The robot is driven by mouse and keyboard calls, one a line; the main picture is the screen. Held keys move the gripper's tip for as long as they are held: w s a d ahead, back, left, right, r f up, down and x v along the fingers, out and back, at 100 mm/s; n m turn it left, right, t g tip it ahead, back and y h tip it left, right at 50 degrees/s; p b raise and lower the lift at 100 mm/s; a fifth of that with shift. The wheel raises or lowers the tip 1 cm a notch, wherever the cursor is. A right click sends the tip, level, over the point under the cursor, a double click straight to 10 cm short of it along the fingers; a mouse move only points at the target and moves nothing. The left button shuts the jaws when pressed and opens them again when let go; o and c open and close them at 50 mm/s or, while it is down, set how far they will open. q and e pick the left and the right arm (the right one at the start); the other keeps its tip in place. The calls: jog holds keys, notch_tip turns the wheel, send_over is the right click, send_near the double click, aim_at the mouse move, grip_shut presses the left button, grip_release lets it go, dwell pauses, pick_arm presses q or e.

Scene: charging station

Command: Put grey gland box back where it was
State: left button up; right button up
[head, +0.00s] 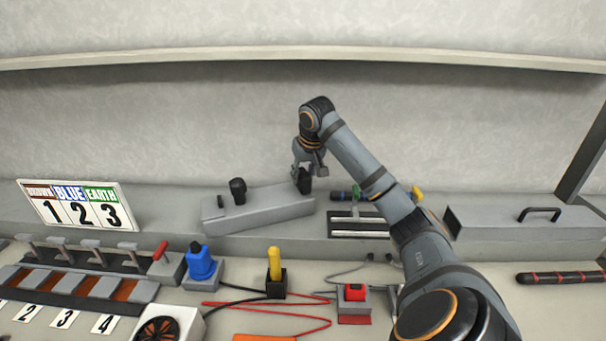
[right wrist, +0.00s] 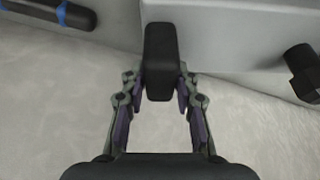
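The grey gland box (head: 258,210) is a long grey block with black fittings on top. It is at the back ledge, turned at an angle; I cannot tell whether it rests on the ledge. My right gripper (head: 303,173) is at its right-end black gland (head: 305,185). In the right wrist view the fingers (right wrist: 158,90) stand on both sides of this gland (right wrist: 161,60), very close to it; I cannot tell whether both touch. Another black fitting (head: 238,190) stands near the box's left end and shows in the wrist view (right wrist: 302,72). My left gripper is not in view.
A numbered sign (head: 78,205) stands left. Connectors, including a blue one (head: 201,263) and a yellow one (head: 274,263), stand in front with cables. A shelf (head: 300,57) runs above.

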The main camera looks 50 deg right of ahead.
jog(key=o, duration=0.5)
jog(key=v, duration=0.7)
jog(key=shift+s+r, duration=0.2)
jog(key=shift+r, duration=0.05)
